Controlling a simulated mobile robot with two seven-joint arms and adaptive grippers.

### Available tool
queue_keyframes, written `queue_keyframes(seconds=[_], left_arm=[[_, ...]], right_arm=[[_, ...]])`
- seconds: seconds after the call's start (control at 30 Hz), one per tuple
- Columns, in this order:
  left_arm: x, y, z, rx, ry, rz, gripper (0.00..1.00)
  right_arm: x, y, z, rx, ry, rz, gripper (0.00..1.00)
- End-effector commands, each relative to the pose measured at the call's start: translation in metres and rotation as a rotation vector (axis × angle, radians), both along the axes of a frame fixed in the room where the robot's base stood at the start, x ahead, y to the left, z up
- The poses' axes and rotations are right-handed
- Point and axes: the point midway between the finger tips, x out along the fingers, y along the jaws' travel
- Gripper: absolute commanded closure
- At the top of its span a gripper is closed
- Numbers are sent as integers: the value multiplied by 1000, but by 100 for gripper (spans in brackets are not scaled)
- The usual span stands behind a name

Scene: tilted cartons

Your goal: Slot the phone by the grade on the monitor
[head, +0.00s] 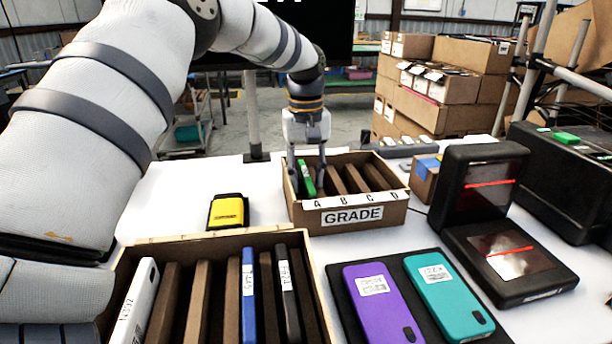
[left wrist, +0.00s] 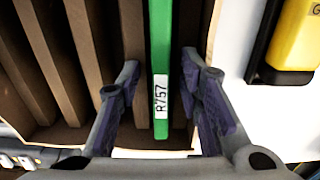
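A green phone (head: 306,178) with an R757 label stands in slot A, the leftmost slot of the GRADE box (head: 352,215). It also shows in the left wrist view (left wrist: 162,60). My left gripper (head: 307,182) is over that slot, fingers pointing down. In the left wrist view my left gripper (left wrist: 160,95) is open, one finger on each side of the phone with gaps between. Slots B, C and D show no phone. The monitor (head: 335,40) is dark where visible; its text is cut off at the top edge. My right gripper is out of view.
A front carton (head: 318,285) holds white, blue and dark phones between dividers. A purple phone (head: 380,305) and a teal phone (head: 447,297) lie on a dark mat. A yellow device (head: 228,211) lies left; a black scanner (head: 510,262) with red lines stands right.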

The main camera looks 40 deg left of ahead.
Motion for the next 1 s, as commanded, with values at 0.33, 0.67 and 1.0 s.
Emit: queue_keyframes(seconds=[0.33, 0.67, 1.0], left_arm=[[0, 1, 20, 4, -1, 0, 64], [0, 0, 103, 3, -1, 1, 64], [0, 0, 120, 0, 2, -1, 64]], right_arm=[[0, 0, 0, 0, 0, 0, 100], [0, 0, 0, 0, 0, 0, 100], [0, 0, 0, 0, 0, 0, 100]])
